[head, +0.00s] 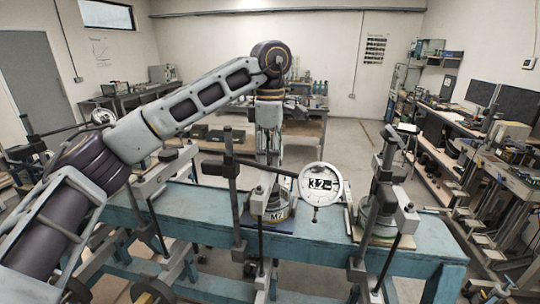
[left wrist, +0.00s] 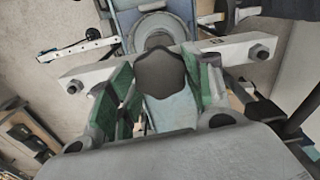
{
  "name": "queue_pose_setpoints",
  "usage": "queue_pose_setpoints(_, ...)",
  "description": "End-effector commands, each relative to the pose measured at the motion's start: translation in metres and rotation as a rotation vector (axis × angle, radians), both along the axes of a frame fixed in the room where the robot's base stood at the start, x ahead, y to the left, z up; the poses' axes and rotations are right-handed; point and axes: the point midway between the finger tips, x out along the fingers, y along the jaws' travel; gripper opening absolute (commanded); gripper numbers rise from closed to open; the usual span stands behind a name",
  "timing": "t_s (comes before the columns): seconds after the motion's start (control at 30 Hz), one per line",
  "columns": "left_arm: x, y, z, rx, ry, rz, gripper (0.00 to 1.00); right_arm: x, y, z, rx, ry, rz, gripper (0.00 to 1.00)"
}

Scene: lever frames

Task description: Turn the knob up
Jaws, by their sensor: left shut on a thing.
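My left arm reaches over from the left in the head view, and its gripper (head: 268,158) points down behind the middle lever frame (head: 233,190). In the left wrist view, the green-padded fingers of this gripper (left wrist: 160,92) are shut on a dark rounded knob (left wrist: 160,70), one finger on each side. The knob is hidden in the head view by the frame and the arm. My right gripper is not in view.
The frames stand on a long blue bench (head: 340,238). Another lever frame (head: 384,200) stands to the right of the gauge, and more stand to the left. A pale metal bar (left wrist: 225,48) lies close beyond the fingers. Cluttered worktables (head: 470,150) line the right wall.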

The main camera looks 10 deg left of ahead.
Motion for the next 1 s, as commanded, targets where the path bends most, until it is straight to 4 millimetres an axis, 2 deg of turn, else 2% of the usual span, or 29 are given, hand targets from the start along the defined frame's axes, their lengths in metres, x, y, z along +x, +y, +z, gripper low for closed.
queue_pose_setpoints(1.0, 0.0004, -0.0001, 0.0008, -0.001, -0.003, 0.801, 0.26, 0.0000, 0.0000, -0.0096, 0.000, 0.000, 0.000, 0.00)
